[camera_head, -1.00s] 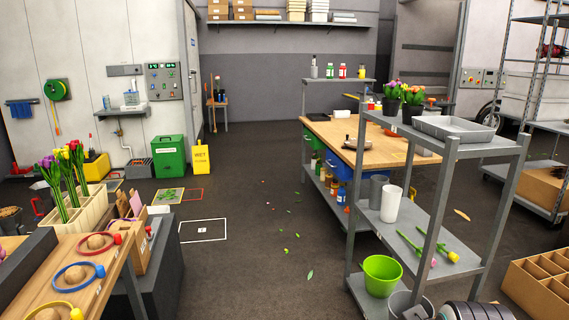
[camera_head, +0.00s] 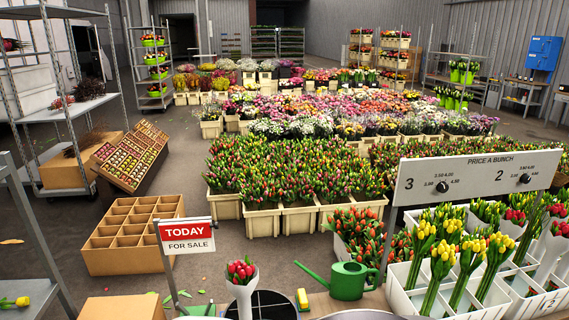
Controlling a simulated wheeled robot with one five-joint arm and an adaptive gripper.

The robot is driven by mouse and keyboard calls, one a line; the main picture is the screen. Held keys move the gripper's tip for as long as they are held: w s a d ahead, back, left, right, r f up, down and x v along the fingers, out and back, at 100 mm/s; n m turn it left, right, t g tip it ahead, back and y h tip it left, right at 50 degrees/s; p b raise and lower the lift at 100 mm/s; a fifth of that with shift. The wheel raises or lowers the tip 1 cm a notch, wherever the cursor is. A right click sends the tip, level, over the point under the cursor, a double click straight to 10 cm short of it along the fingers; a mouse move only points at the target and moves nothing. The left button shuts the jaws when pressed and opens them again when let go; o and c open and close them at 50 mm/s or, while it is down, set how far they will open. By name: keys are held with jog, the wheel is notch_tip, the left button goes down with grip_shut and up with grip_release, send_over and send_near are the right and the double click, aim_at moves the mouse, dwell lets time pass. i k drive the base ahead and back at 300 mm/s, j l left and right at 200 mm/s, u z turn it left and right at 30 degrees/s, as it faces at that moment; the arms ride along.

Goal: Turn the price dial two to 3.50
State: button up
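The grey price board (camera_head: 470,180), headed PRICE A BUNCH, stands on posts at the right of the head view. Price dial two (camera_head: 525,179) is a small black round knob on the board's right half, beside a large 2. Small price figures sit around it; its exact setting is too small to read. The other dial (camera_head: 442,186) is a like black knob beside a large 3 on the left half. My gripper is not in view.
Below the board stand white compartment bins (camera_head: 410,300) with yellow and red tulips. A green watering can (camera_head: 348,281), a white vase of red tulips (camera_head: 242,280) and a TODAY FOR SALE sign (camera_head: 187,236) are at the front. Tulip crates (camera_head: 263,220) fill the middle floor.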

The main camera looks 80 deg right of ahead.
aim_at(525, 179)
jog(key=z, duration=4.3)
